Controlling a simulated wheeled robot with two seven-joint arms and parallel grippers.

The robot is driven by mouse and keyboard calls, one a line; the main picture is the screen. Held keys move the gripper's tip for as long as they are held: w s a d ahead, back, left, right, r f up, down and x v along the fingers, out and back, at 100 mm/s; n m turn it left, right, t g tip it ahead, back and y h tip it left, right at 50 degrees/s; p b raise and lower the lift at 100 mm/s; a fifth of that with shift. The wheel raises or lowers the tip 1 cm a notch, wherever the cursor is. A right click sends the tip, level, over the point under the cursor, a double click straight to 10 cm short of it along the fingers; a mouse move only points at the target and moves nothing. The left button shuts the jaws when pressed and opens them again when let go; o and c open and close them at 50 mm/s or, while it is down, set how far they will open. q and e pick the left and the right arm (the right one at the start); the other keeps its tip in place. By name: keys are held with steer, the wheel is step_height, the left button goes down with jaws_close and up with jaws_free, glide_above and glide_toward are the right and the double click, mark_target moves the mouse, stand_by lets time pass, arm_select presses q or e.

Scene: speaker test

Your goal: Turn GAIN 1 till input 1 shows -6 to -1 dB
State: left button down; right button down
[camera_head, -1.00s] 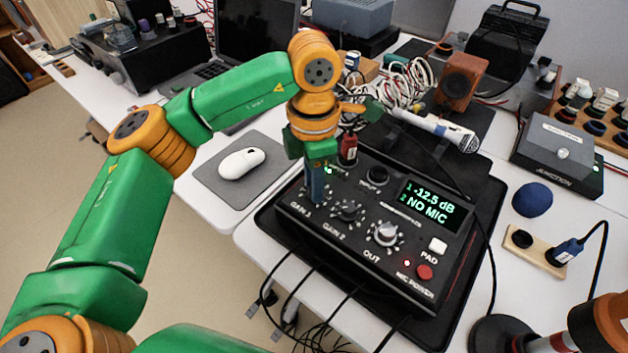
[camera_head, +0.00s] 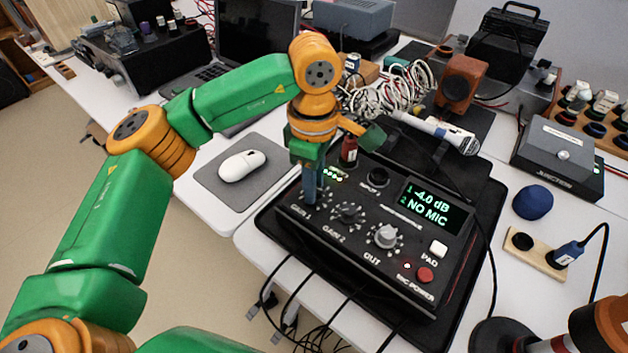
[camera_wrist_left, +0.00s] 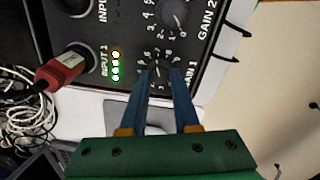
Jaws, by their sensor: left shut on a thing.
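The black mixer box (camera_head: 350,265) lies on a black tray. Its display (camera_head: 430,206) reads "1 -4.0 dB" and "2 NO MIC". My left gripper (camera_head: 312,196) points down at the GAIN 1 knob. In the left wrist view its blue fingers (camera_wrist_left: 163,75) are shut on the GAIN 1 knob (camera_wrist_left: 158,68), which is mostly hidden between them. A red plug (camera_wrist_left: 62,70) sits in INPUT 1, beside lit green lights and one orange-white light (camera_wrist_left: 115,54). My right gripper is not in view; part of my right arm shows at the lower right.
The GAIN 2 knob (camera_head: 347,212) and OUT knob (camera_head: 385,236) are close to the right of my fingers. A white PAD button (camera_head: 438,249) and red button (camera_head: 425,274) are further right. A microphone (camera_head: 440,130) and cables lie behind. A mouse (camera_head: 242,165) rests at the left.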

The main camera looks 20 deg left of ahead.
arm_select(q)
steer(key=shift+m, duration=0.3)
steer(key=c, duration=0.6)
jaws_free()
steer(key=shift+c, duration=0.2)
step_height(320, 180, up, 7)
steer(key=shift+r+p, duration=0.1)
steer(key=shift+p, duration=0.3)
